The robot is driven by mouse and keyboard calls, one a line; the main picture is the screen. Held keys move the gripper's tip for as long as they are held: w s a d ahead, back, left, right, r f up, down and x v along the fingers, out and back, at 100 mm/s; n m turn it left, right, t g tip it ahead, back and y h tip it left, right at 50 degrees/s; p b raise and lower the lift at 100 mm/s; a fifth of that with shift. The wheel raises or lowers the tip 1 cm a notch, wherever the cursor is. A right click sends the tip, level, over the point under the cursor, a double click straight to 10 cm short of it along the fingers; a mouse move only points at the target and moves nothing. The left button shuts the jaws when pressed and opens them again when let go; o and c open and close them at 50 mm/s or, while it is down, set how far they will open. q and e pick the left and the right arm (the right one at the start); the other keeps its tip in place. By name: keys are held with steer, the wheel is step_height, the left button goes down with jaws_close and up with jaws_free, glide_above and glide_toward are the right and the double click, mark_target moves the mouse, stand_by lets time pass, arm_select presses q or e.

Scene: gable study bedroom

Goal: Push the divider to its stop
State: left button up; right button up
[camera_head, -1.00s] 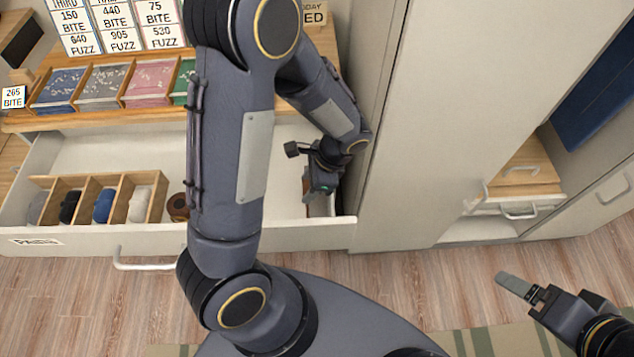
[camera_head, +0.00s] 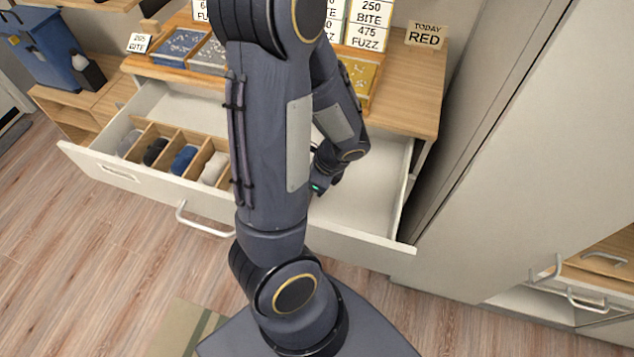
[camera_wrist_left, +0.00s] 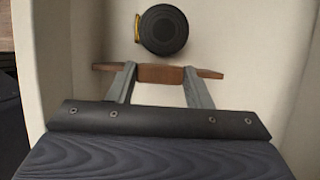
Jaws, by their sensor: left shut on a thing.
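The divider (camera_wrist_left: 158,73) is a brown wooden strip lying crosswise in the left wrist view. The two fingers of my left gripper (camera_wrist_left: 158,88) are shut on its middle part, and its ends stick out on both sides. In the head view my left gripper (camera_head: 322,183) is down inside the open white drawer (camera_head: 360,240), partly behind my own arm, and the divider is hidden there. A dark round object (camera_wrist_left: 163,30) sits just beyond the divider, with a small gap between them. My right gripper is not in view.
Small wooden compartments (camera_head: 172,148) with dark, blue and pale soft items fill the drawer's left part. The drawer floor right of my gripper is bare. Trays (camera_head: 178,45) and signs stand on the top above. A tall pale cabinet (camera_head: 500,180) stands at the right.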

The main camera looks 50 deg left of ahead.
arm_select(q)
steer(key=o, duration=1.4)
steer(key=shift+r, duration=0.15)
steer(key=p+v, duration=0.1)
steer(key=v, duration=0.6)
steer(key=shift+d+r+p, duration=0.15)
steer(key=shift+r+p, duration=0.1)
steer(key=shift+p, duration=0.15)
steer(key=s+d+r+n+t+h, duration=0.4)
steer(key=d+r+n+t+h, duration=0.3)
steer(key=d+r+n, duration=0.5)
steer(key=shift+d+r+n+t+h, duration=0.35)
steer(key=shift+d+n+t, duration=0.15)
steer(key=shift+d+n, duration=0.3)
